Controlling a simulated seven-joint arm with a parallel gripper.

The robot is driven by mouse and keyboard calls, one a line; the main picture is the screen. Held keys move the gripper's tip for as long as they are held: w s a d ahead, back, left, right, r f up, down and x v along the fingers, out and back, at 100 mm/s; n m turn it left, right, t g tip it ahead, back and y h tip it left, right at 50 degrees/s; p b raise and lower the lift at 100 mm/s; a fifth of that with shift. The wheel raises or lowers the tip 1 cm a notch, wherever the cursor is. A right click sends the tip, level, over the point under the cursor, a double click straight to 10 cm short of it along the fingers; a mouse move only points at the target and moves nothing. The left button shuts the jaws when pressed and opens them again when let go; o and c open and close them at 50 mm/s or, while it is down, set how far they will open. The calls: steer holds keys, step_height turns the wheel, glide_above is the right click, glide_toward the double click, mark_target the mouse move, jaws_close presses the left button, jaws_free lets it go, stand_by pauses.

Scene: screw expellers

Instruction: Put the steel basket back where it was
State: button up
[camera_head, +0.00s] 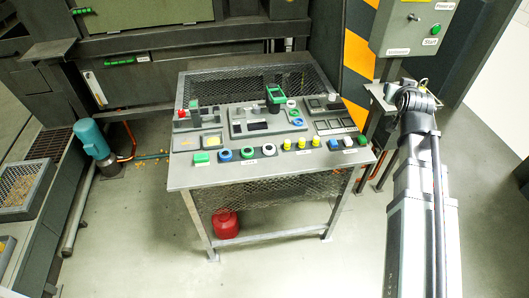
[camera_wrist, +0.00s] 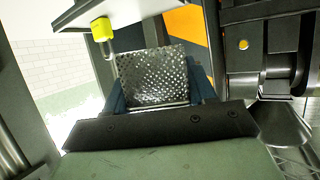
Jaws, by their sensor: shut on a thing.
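The steel basket (camera_wrist: 152,72) shows in the wrist view as a shiny perforated metal piece between the two dark blue fingers of my gripper (camera_wrist: 159,90). My gripper is shut on it and holds it in front of the camera. Only one perforated face is clear; the rest of the basket is hidden or out of view. In the camera_head view, my arm reaches up along the right side, and neither my gripper's fingers nor the basket can be made out.
A control table (camera_head: 178,178) with buttons stands in the middle, a red canister (camera_head: 225,224) below it. A grey control box (camera_head: 408,30) is beyond my arm. A blue motor (camera_head: 91,138) and a mesh tray (camera_head: 40,190) are left. A yellow-capped part (camera_wrist: 102,30) is near the basket.

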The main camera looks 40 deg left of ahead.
steer(key=s+a+f+n+g+y, duration=0.15)
steer(key=s+a, duration=0.25)
steer(key=a, duration=0.5)
steer(key=s+a+f+n+y, duration=0.15)
steer(key=s+a, duration=0.25)
steer(key=a, duration=0.5)
steer(key=n+g+y, duration=0.2)
glide_above(181, 162)
steer(key=shift+f, duration=11.05)
steer(key=o, duration=0.8)
steer(key=shift+f, duration=0.1)
